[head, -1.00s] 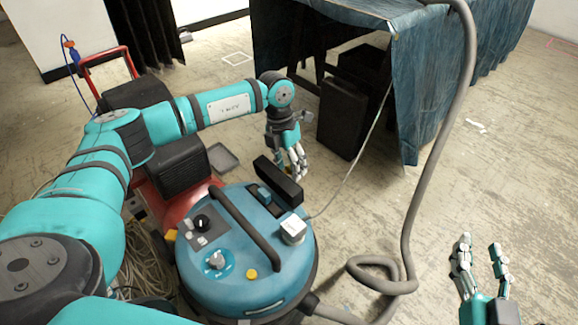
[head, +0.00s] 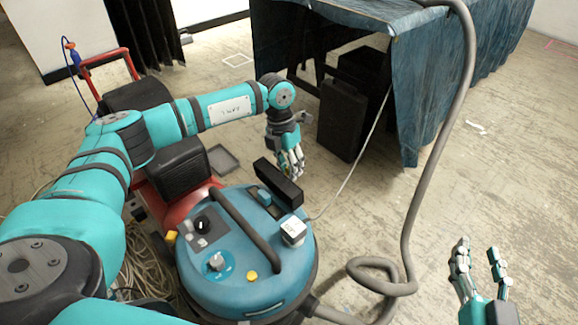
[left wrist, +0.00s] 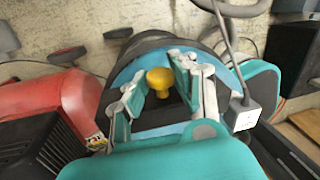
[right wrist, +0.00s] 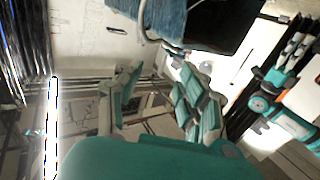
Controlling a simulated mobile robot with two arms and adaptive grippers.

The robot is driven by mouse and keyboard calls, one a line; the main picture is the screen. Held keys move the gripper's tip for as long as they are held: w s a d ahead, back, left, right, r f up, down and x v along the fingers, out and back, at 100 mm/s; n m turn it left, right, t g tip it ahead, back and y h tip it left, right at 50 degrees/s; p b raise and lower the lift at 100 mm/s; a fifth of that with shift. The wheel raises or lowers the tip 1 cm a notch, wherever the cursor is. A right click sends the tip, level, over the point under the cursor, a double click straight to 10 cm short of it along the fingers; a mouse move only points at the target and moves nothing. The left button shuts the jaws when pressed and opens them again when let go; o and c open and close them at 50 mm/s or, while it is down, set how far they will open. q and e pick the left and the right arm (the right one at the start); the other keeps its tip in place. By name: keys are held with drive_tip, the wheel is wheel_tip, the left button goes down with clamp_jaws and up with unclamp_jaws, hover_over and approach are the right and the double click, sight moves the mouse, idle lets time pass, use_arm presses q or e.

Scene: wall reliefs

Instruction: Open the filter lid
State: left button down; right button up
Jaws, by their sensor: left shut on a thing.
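The vacuum cleaner (head: 215,285) has a round blue top with a dark handle. A long black lid-like block (head: 278,185) stands at its far right edge; I take it as the filter lid. My left gripper (head: 293,168) is just behind that block. The exact finger contact is hard to see. My right gripper (head: 481,252) is open and empty, far to the right of the vacuum.
A grey hose (head: 410,240) loops up from the floor right of the vacuum. A white plug-like block (head: 293,231) with a cable sits on the vacuum's top. A red machine (head: 160,180) stands at left. A covered table (head: 430,80) stands behind.

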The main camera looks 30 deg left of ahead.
use_arm(q)
drive_tip(key=shift+w+d+f+p, duration=0.2)
drive_tip(key=shift+w+f+p, duration=0.2)
drive_tip(key=shift+w+f, duration=0.2)
use_arm(e)
drive_tip(key=f+g, duration=0.2)
drive_tip(key=f, duration=0.1)
drive_tip(key=d+f+g+h, duration=0.1)
drive_tip(key=shift+s+d+f, duration=0.1)
drive_tip(key=shift+s+f, duration=0.25)
drive_tip(key=shift+s, duration=0.05)
use_arm(q)
drive_tip(key=c, duration=1)
unclamp_jaws()
drive_tip(key=r, duration=0.4)
drive_tip(key=a+r, duration=0.1)
drive_tip(key=r, duration=0.3)
drive_tip(key=a+r, duration=0.1)
drive_tip(key=r, duration=0.3)
drive_tip(key=shift+w, duration=0.15)
drive_tip(key=shift+f, duration=0.1)
